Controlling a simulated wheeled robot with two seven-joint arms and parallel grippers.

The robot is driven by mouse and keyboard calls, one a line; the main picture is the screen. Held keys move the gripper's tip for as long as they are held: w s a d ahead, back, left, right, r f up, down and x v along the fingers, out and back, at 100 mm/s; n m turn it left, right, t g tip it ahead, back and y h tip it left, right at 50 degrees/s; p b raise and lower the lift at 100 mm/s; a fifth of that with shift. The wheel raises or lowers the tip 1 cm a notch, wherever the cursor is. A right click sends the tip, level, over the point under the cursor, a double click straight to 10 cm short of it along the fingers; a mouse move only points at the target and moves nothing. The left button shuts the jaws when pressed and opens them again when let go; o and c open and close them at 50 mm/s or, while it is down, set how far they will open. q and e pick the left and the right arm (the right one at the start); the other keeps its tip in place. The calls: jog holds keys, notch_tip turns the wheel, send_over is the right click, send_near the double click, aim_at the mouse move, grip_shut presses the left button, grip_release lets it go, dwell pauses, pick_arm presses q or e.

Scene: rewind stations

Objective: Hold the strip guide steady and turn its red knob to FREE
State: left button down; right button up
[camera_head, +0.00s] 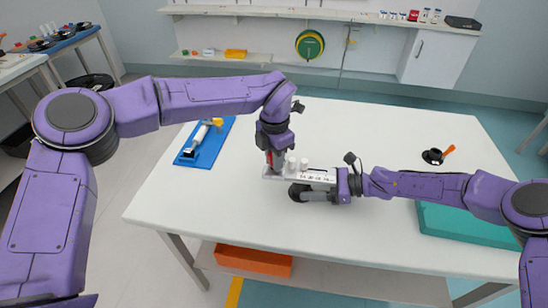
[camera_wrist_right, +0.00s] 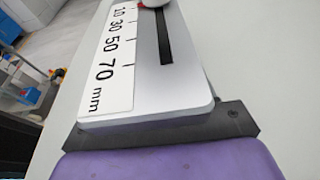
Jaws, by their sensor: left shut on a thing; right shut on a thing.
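The strip guide (camera_head: 312,178) is a pale grey block lying near the middle of the white table. In the right wrist view the guide (camera_wrist_right: 190,85) shows a millimetre scale and a dark slot. The red knob (camera_head: 269,158) is at its left end, mostly hidden by my left gripper (camera_head: 273,161), which points down and is shut on it. A bit of red also shows at the top edge of the wrist view (camera_wrist_right: 145,6). My right gripper (camera_head: 328,187) is shut on the guide's right end. The knob's setting is not readable.
A blue tray (camera_head: 186,158) with a white and yellow device lies at the back left of the table. A black cup (camera_head: 433,156) with an orange item stands at the right. A green mat (camera_head: 450,222) lies front right. An orange bin (camera_head: 253,261) is on the lower shelf.

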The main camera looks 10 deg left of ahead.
dwell(0.3)
pick_arm(q)
jog(key=c, duration=1.1)
grip_release()
notch_tip(320, 180, up, 12)
jog(key=shift+r, duration=0.1)
pick_arm(e)
jog(key=o, duration=0.9)
